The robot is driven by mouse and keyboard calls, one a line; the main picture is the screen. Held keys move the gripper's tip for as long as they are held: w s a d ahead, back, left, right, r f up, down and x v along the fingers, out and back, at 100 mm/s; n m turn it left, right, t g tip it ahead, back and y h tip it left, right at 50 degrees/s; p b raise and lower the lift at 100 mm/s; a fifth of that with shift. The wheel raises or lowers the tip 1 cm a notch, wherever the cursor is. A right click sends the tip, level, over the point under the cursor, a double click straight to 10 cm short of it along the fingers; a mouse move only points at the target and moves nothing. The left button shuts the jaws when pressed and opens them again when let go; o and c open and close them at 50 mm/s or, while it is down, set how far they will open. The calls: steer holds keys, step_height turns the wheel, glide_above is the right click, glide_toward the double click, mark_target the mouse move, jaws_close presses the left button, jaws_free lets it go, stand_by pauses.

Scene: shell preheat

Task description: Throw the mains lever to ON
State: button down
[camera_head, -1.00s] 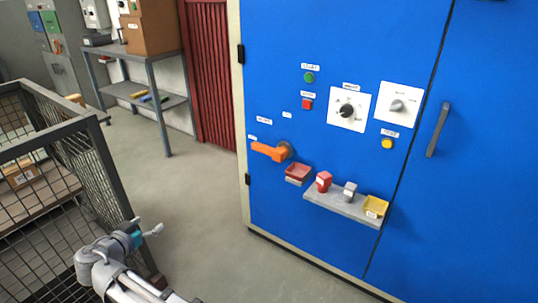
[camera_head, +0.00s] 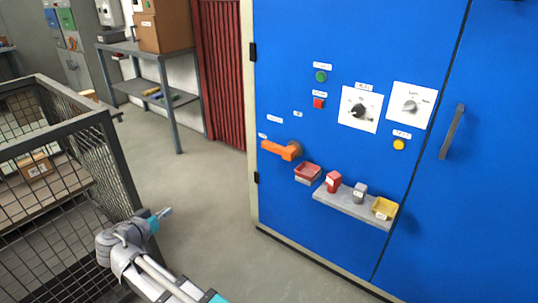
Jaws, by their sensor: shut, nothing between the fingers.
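The mains lever (camera_head: 280,150) is an orange handle on the left part of the blue cabinet door (camera_head: 300,220). It points to the left, roughly level, from a round pivot at its right end. Small white labels sit above and beside its tip, too small to read. My gripper (camera_head: 167,212) is at the lower left, in front of the mesh cage and well apart from the lever. It is shut and empty, pointing right and slightly up.
A red tray (camera_head: 308,172) hangs beside the lever. Dials and buttons sit above. A mesh cage (camera_head: 75,130) stands left. Floor between cage and cabinet is clear.

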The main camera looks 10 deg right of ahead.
mark_target(278, 149)
steer(key=w+d+f+n+g+h+b, duration=0.1)
steer(key=w+d+f+n+b, duration=0.1)
steer(key=w+d+n, duration=1.1)
steer(key=w+d+f+n+g+h+b, duration=0.1)
steer(key=w+d+f+n+h+b, duration=0.1)
steer(key=w+d+n, duration=1.2)
steer(key=shift+d+f+n+g, duration=0.3)
steer(key=shift+d+f+n, duration=0.25)
steer(key=shift+n, duration=0.85)
steer(key=shift+s, duration=0.1)
steer(key=b+x, duration=0.4)
steer(key=x, duration=0.6)
steer(key=shift+r+p, duration=2)
steer(key=shift+p, duration=0.2)
